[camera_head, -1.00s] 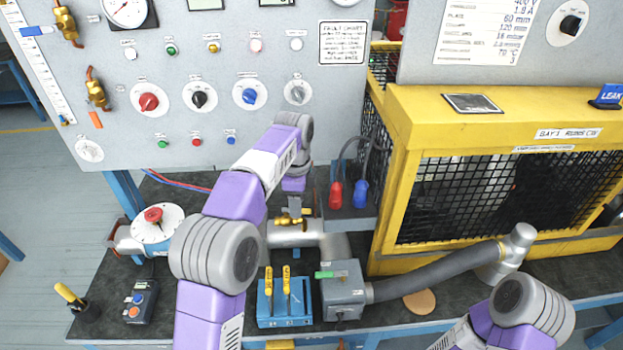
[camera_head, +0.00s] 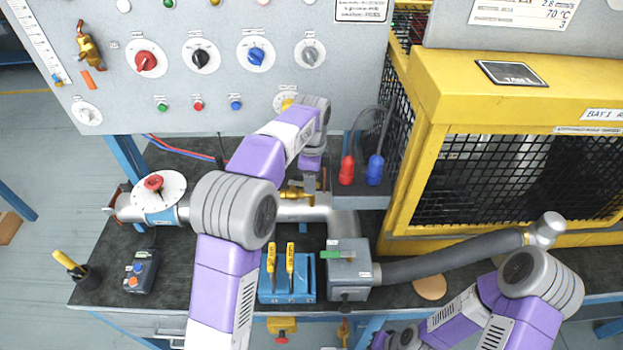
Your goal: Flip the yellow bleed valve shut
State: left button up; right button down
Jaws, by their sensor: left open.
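The small brass-yellow bleed valve (camera_head: 294,194) sits on top of the grey horizontal pipe (camera_head: 290,211) at the back of the bench. Its lever angle is too small and too covered to tell. My left gripper (camera_head: 310,189) points down right at the valve, over its right part, and hides some of it. The gripper is open, with nothing seen between its fingers. I cannot tell whether it touches the valve.
The red and blue plugs (camera_head: 347,171) stand close right of my left gripper. The yellow caged housing (camera_head: 430,120) fills the right. A blue holder (camera_head: 288,290) with two yellow-handled tools and a grey box (camera_head: 348,268) stand in front. The control panel (camera_head: 230,90) rises behind.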

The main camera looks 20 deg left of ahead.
pick_arm(q)
jog(key=shift+c, duration=0.3)
grip_shut()
